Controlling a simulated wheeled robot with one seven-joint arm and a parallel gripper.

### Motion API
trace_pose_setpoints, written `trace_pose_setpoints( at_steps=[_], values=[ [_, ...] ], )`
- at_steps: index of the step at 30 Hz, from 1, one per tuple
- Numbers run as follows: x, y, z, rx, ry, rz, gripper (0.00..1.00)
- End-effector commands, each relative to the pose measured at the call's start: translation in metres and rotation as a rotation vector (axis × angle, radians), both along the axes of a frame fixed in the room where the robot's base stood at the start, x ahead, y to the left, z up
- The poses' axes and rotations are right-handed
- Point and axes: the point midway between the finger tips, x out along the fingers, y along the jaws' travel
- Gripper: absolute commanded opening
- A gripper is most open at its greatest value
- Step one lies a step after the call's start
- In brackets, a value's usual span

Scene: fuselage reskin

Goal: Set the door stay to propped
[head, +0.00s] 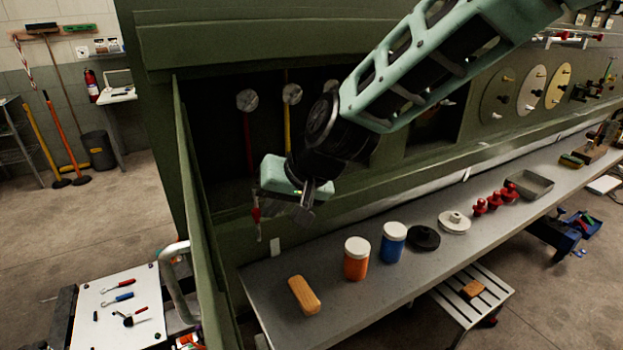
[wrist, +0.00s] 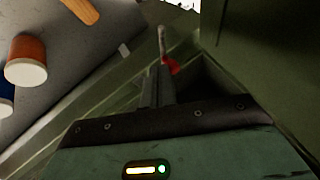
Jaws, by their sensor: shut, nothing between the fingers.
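The door stay appears to be the small red-and-pale lever (head: 257,213) hanging near the front of the open green bay, just inside the open door (head: 198,215). In the wrist view its red part (wrist: 170,66) and pale rod (wrist: 162,42) show just beyond my fingertips. My gripper (head: 303,213) is shut and empty, its fingers pointing down in the bay opening. In the head view it is right of the lever. In the wrist view the fingers (wrist: 158,77) line up close to the red part; I cannot tell whether they touch. The lever's mounting is not clear.
A grey bench (head: 340,315) runs along the front, holding a wooden block (head: 303,295), an orange jar (head: 356,262), a blue jar (head: 392,245) and red knobs (head: 495,200). A white-topped cart (head: 120,325) with tools stands left of the door. The bay walls are close around my gripper.

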Motion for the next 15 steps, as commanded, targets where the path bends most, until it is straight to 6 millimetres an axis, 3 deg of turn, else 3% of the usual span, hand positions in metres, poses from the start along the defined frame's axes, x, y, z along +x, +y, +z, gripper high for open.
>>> trace_pose_setpoints(
  at_steps=[15],
  values=[
    [-0.007,0.018,0.0,0.0,0.002,0.004,0.0]
  ],
)
